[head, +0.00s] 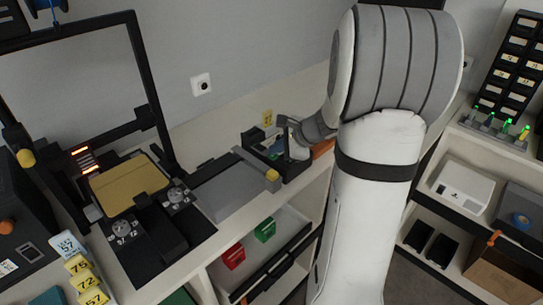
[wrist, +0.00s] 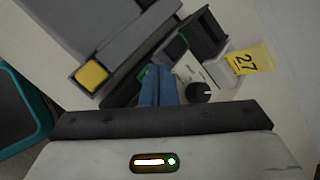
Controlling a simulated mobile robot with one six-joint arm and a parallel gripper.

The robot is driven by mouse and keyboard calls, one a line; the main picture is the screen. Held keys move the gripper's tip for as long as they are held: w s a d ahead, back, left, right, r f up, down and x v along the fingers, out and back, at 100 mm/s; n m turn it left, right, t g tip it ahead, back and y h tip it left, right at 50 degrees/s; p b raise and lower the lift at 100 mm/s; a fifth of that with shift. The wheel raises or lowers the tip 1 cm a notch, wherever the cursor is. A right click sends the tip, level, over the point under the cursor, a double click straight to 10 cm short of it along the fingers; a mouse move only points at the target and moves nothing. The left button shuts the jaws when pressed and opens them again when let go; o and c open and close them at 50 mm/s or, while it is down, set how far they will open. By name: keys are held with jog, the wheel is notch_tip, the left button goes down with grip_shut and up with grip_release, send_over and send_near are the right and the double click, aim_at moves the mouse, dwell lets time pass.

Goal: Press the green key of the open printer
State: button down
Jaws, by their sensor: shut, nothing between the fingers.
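An open-framed printer (head: 150,110) with a gold bed (head: 130,186) and two dial units stands at the left of the head view. My gripper (head: 294,138) is away from it to the right, over a small dark device with green parts. In the wrist view my gripper's blue fingers (wrist: 160,72) are shut and empty. A small green patch (wrist: 143,72) shows beside the fingertips. I cannot tell whether this patch is the green key, or whether the fingers touch anything.
A flat grey unit (head: 225,188) with a yellow-ended bar (head: 271,178) lies between the printer and the device. Red (head: 233,256) and green boxes (head: 265,229) sit on the shelf below.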

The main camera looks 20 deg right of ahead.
aim_at(276, 156)
jog(key=shift+f, duration=0.2)
jog(key=shift+r, duration=0.1)
dwell(0.4)
jog(key=shift+r+p, duration=0.45)
jog(key=shift+r, duration=0.4)
jog(key=shift+r+p, duration=1.95)
jog(key=shift+r, duration=0.6)
jog(key=shift+a, duration=0.1)
